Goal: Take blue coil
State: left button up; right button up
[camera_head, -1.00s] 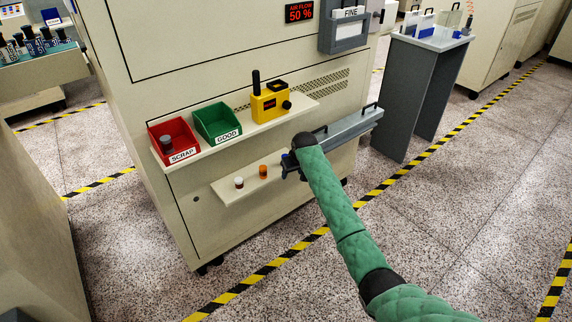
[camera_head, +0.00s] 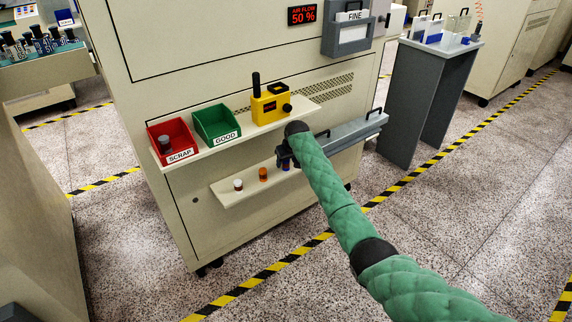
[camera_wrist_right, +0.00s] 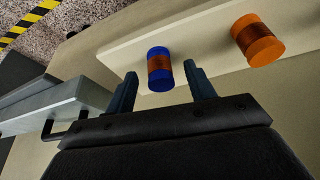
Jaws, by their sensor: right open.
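The blue coil (camera_wrist_right: 160,70) has blue ends and a copper-brown winding. In the right wrist view it stands on the small lower shelf (camera_wrist_right: 205,31), between and just beyond the fingertips of my right gripper (camera_wrist_right: 157,80). The gripper is open, with one finger on each side of the coil and nothing gripped. In the head view my right gripper (camera_head: 284,157) is at the right part of the lower shelf, with a bit of the blue coil (camera_head: 286,167) showing below it. My left gripper is not in view.
An orange coil (camera_head: 263,174) and a white-topped coil (camera_head: 238,185) stand left on the same shelf. A grey ledge with a handle (camera_head: 345,134) is close on the right. Above are a red SCRAP bin (camera_head: 171,142), a green GOOD bin (camera_head: 217,124) and a yellow device (camera_head: 270,104).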

jog(key=shift+x, duration=0.85)
jog(key=shift+s, duration=0.1)
jog(key=c, duration=1.1)
jog(key=shift+o, duration=0.2)
jog(key=shift+r, duration=0.1)
